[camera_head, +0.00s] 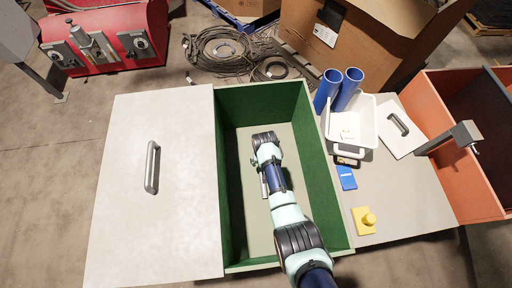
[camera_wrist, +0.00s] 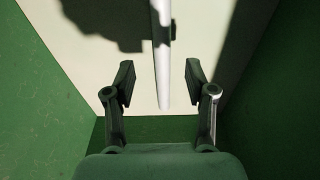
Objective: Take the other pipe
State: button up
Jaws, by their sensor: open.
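A thin, pale grey pipe (camera_wrist: 163,60) lies on the light floor of the green box (camera_head: 232,268). In the wrist view it runs from the top edge down to between my fingers. My gripper (camera_wrist: 160,82) is open inside the box, with one finger on each side of the pipe and a gap to it on both sides. In the head view my arm reaches down into the box and hides the gripper; a short pale strip beside the arm may be part of the pipe.
The green box walls stand close on both sides. A white lid with a handle (camera_head: 190,190) lies left. A blue card (camera_head: 346,178) and a yellow knobbed piece (camera_head: 363,220) lie right. An orange bin (camera_head: 450,110) stands far right; cable coils (camera_head: 220,50) lie behind.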

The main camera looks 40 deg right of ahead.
jog(key=shift+w+f+b, duration=0.25)
jog(key=shift+f+b, duration=0.1)
jog(key=shift+f, duration=0.45)
jog(key=shift+w, duration=0.35)
jog(key=f+b, duration=0.2)
jog(key=f, duration=0.1)
jog(key=f+b, duration=0.2)
jog(key=shift+d+f, duration=0.1)
jog(key=shift+d, duration=0.2)
grip_shut()
